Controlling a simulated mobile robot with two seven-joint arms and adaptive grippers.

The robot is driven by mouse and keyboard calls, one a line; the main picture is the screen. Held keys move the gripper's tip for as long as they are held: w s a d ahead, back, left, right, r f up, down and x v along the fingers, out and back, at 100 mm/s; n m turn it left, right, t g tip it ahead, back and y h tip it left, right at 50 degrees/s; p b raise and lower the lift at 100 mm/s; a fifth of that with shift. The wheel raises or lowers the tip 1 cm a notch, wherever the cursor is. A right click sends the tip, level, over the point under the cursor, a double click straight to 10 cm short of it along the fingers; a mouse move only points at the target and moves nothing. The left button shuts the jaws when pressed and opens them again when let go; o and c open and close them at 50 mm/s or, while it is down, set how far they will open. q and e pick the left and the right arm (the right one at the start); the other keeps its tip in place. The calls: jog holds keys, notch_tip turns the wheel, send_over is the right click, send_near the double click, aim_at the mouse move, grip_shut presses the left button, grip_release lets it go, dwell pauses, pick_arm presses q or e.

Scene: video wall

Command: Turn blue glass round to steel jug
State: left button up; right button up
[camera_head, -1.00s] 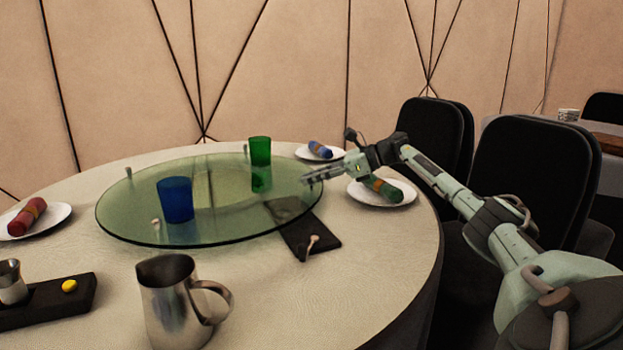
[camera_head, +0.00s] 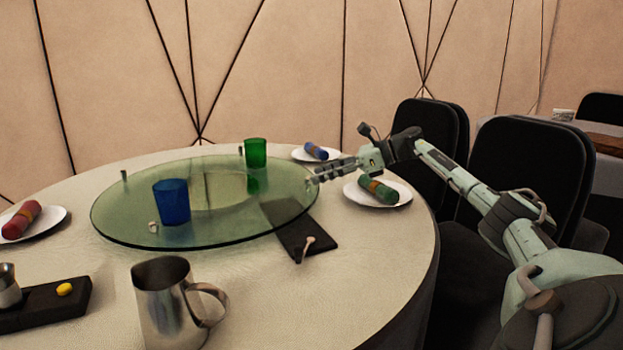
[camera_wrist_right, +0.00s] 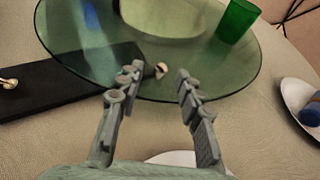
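The blue glass (camera_head: 171,203) stands upright on the left part of the round green glass turntable (camera_head: 125,228). The steel jug (camera_head: 167,308) stands on the table in front of the turntable, its handle to the right. A green glass (camera_head: 255,154) stands at the turntable's back right. Small pegs such as this one (camera_head: 153,227) sit around the rim. My right gripper (camera_head: 314,180) is at the turntable's right edge. In the right wrist view its fingers (camera_wrist_right: 160,72) are apart, with a rim peg (camera_wrist_right: 161,69) visible in the gap, not gripped. My left gripper is out of view.
White plates with rolled napkins lie at the left (camera_head: 58,222), the back right (camera_head: 298,154) and the right (camera_head: 352,191). A dark mat (camera_head: 305,237) with a small spoon lies partly under the turntable. Black chairs (camera_head: 520,180) stand at the right.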

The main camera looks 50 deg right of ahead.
jog(key=v, duration=0.7)
jog(key=shift+s+d+r, duration=0.1)
jog(key=shift+s+d, duration=0.15)
jog(key=shift+s, duration=0.05)
